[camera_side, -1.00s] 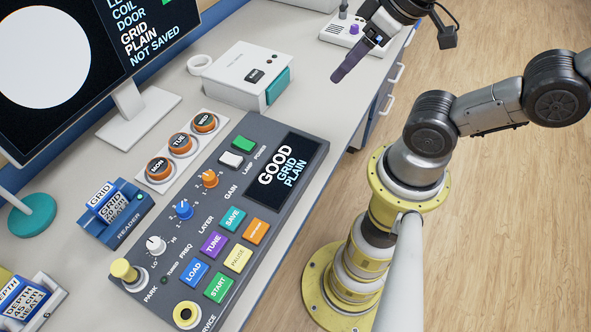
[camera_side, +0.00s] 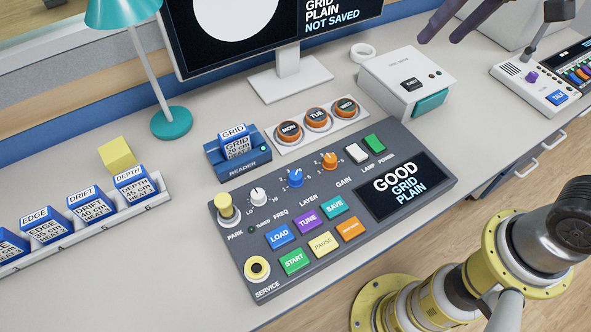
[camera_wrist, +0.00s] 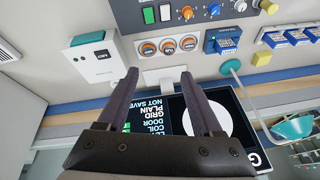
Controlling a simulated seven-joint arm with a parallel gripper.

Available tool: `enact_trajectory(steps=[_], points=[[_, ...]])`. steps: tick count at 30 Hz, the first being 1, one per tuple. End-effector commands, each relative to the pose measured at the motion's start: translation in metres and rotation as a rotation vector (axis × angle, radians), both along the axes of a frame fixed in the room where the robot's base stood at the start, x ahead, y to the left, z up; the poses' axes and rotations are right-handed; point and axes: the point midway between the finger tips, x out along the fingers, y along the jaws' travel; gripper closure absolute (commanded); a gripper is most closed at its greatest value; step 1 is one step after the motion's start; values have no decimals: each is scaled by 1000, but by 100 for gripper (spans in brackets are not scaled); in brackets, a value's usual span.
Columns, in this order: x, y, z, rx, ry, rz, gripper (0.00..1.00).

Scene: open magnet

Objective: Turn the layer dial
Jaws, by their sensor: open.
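The layer dial (camera_side: 296,178) is a blue knob with a light pointer on the dark grey console, between a white knob and an orange knob. It also shows at the top of the wrist view (camera_wrist: 214,10). My gripper (camera_side: 441,38) is at the upper right of the side view, up beyond the console and well apart from the dial. In the wrist view its two dark fingers (camera_wrist: 160,75) are spread with nothing between them. The gripper's body is cut off by the frame in the side view.
The white FREQ knob (camera_side: 258,196) and orange GAIN knob (camera_side: 329,160) flank the dial closely. Coloured buttons lie in front, and a console screen (camera_side: 405,187) reads GOOD GRID PLAIN. A white box (camera_side: 405,80), monitor and teal lamp (camera_side: 171,122) stand around the console.

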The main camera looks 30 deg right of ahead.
Motion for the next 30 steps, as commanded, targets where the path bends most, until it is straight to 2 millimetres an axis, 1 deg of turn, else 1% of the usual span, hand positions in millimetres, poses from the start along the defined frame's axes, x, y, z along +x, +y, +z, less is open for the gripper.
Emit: enact_trajectory(steps=[1,3,5,6,8,9,11,12,13,15,18,21,24,26,30], points=[[18,15,-6,0,32,14,33],[38,36,-15,-1,67,28,33],[55,55,-25,-5,99,42,33],[65,68,-33,-10,120,54,33],[78,89,-48,-19,153,73,33],[85,104,-58,-27,175,89,33],[94,126,-77,-41,209,114,33],[99,141,-90,-52,230,135,33],[101,151,-100,-62,246,149,33],[103,173,-124,-84,280,189,33],[100,197,-153,-114,325,233,33],[91,210,-176,-139,363,264,33],[84,218,-187,-154,381,284,33],[83,219,-189,-153,380,289,33],[83,218,-204,-155,382,288,33]])
